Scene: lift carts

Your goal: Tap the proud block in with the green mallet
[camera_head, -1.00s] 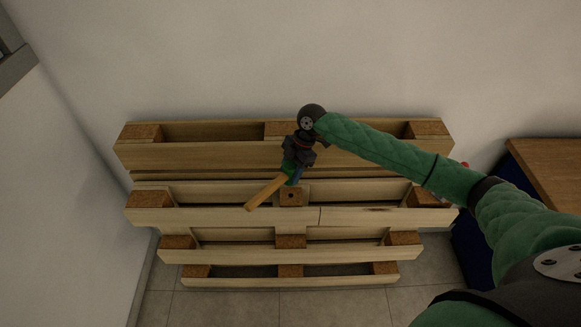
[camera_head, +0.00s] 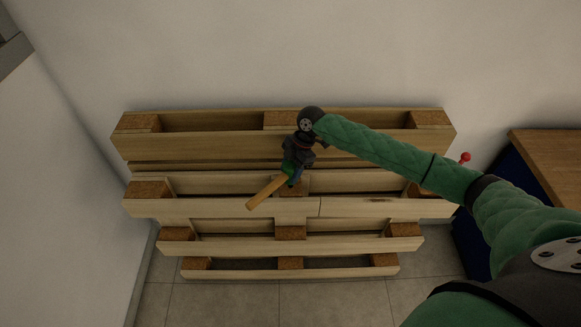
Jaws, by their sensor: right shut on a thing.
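The green mallet has a light wooden handle (camera_head: 266,192) pointing down and to the left; its green part (camera_head: 289,170) is close to the jaws. My right gripper (camera_head: 293,163) is shut on the mallet in front of the wooden pallet (camera_head: 220,208), at its middle. The middle block (camera_head: 295,187) of that pallet shows just below and behind the mallet, partly covered. I cannot tell how far it stands out, or whether the mallet touches it. My left gripper is not in view.
Several wooden pallet tiers stand against the white wall (camera_head: 300,50), with the top beam (camera_head: 200,148) behind my gripper. A blue cabinet (camera_head: 473,245) with a wooden top (camera_head: 553,165) and a small red knob (camera_head: 465,157) stand at the right. Tiled floor (camera_head: 230,302) is clear in front.

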